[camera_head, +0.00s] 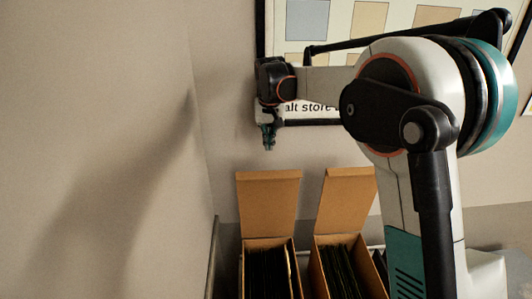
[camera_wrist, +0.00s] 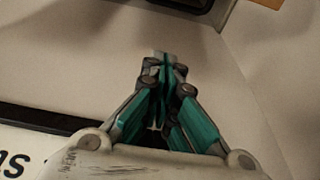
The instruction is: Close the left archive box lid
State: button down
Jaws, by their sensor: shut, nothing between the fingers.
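The left archive box (camera_head: 241,272) stands at the bottom centre of the head view, packed with dark files. Its brown lid (camera_head: 268,203) stands open and upright at the back of the box. My gripper (camera_head: 268,147) is above the top edge of this lid, in front of the wall and apart from the lid. In the wrist view my gripper (camera_wrist: 163,62) shows with its teal fingers together and nothing between them. A brown corner at the top right of the wrist view is too small a part to name surely.
A second archive box (camera_head: 319,270) stands to the right, its lid (camera_head: 345,200) also open and upright. My arm hides what lies farther right. A framed board (camera_head: 340,20) hangs on the back wall. A side wall (camera_head: 95,150) runs along the left.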

notch_tip(320, 180, down, 9)
jog(key=s+p, duration=0.1)
jog(key=p, duration=0.1)
jog(key=shift+a+f, duration=0.15)
jog(key=shift+f, duration=0.05)
dwell(0.5)
jog(key=shift+s, duration=0.2)
